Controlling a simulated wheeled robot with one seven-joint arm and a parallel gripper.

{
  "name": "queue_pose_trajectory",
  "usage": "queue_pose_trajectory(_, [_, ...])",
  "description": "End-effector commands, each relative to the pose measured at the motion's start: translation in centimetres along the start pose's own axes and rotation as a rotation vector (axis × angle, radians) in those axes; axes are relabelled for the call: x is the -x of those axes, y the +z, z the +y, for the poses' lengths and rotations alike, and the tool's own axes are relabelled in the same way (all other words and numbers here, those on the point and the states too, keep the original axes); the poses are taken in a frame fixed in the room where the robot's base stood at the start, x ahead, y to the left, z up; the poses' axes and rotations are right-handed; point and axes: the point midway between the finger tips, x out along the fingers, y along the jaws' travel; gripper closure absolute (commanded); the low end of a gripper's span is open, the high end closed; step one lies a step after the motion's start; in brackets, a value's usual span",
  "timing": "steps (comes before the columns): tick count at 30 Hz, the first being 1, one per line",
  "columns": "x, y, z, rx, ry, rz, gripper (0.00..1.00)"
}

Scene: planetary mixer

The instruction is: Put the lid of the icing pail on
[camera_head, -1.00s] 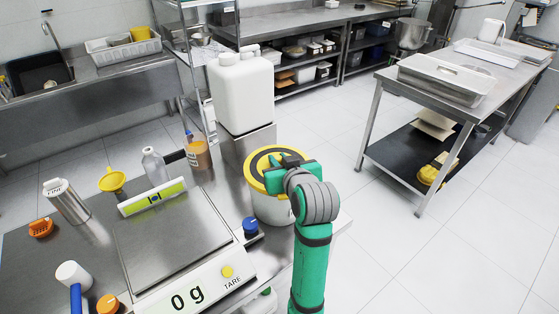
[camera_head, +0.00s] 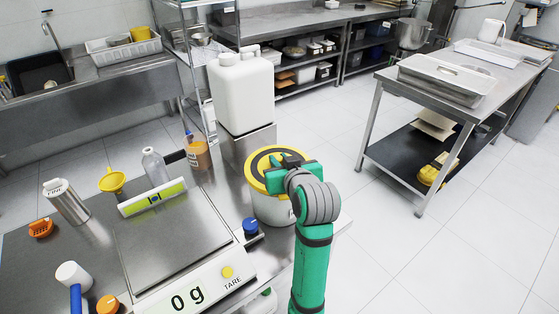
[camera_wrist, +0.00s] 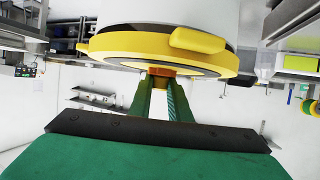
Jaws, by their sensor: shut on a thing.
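The white icing pail (camera_head: 270,207) stands on the steel counter, right of the scale. Its yellow lid (camera_head: 256,180), with a dark ring on top, lies over the pail's mouth. In the wrist view the yellow lid (camera_wrist: 110,43) is against the white pail (camera_wrist: 175,12), which appears above it. A dark band shows at part of the rim; I cannot tell whether the lid is fully seated. My gripper (camera_wrist: 163,84) is shut on a small orange-brown grip at the lid's middle. In the head view my green gripper (camera_head: 287,162) hides the lid's right part.
A scale (camera_head: 170,240) reading 0 g is left of the pail. A blue knob (camera_head: 251,226) is close beside the pail. A white jerrycan (camera_head: 240,92) stands behind it. A funnel, bottles and a shaker stand further left. Floor is clear to the right.

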Motion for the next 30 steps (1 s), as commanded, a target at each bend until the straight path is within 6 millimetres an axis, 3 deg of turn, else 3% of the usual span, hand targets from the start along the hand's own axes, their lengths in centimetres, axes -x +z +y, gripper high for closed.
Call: queue_pose_trajectory(30, [-0.8, 1.8, 0.0, -0.001, 0.0, 0.0, 1.0])
